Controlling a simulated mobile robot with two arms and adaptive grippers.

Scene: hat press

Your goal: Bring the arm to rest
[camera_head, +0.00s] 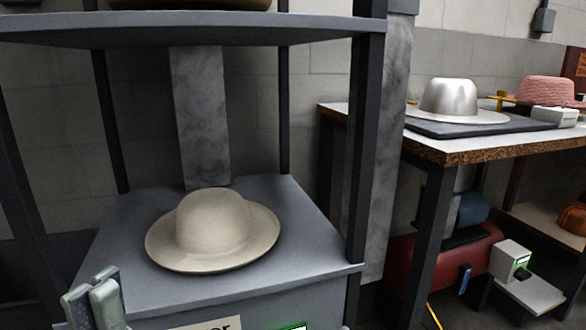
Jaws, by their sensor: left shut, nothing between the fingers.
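My left gripper (93,296) is at the bottom left of the head view, in front of the lower shelf's front left corner. Its grey-green fingers are together and hold nothing. It is apart from the beige woven hat (213,230), which sits brim down on the grey lower shelf (305,245). The rest of my left arm is below the picture's edge. My right gripper is not in view.
Dark posts (366,140) and an upper shelf (190,32) frame the hat. At right, a workbench (460,148) carries a silver hat form (450,97) and a pink hat (545,90). A red tank (475,258) stands underneath.

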